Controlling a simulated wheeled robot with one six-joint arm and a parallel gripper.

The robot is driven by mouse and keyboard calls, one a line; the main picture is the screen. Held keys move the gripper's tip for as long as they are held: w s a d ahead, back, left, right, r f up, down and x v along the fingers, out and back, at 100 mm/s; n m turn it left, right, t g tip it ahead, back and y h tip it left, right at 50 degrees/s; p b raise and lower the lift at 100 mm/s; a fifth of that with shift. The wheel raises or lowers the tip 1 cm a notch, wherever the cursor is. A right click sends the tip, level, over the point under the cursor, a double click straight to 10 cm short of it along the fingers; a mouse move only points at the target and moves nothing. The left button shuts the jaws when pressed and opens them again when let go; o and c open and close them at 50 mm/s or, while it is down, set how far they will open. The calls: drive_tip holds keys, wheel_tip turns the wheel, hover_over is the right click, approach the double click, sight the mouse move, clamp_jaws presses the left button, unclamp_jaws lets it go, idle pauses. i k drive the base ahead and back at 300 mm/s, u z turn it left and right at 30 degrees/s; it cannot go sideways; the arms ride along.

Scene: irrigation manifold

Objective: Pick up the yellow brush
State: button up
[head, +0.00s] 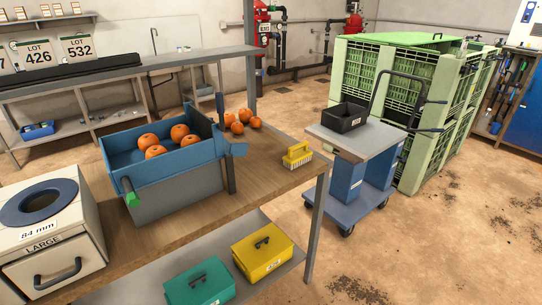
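The yellow brush (297,154) lies on the wooden bench top near its right end. It has a yellow handle on top and pale bristles facing down. Nothing touches it. My gripper does not show in the head view.
The wooden bench (262,172) has bare wood around the brush. A blue bin (128,160) with oranges stands left of it, with loose oranges (237,127) behind. A grey-topped cart (365,140) with a black tray (345,118) stands to the right. Yellow (262,252) and green (200,284) boxes sit below.

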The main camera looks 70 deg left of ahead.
sight(292, 160)
drive_tip(key=u, duration=0.85)
drive_tip(key=i, duration=0.8)
drive_tip(key=u, duration=1.2)
drive_tip(key=i, duration=0.6)
drive_tip(key=z, duration=0.05)
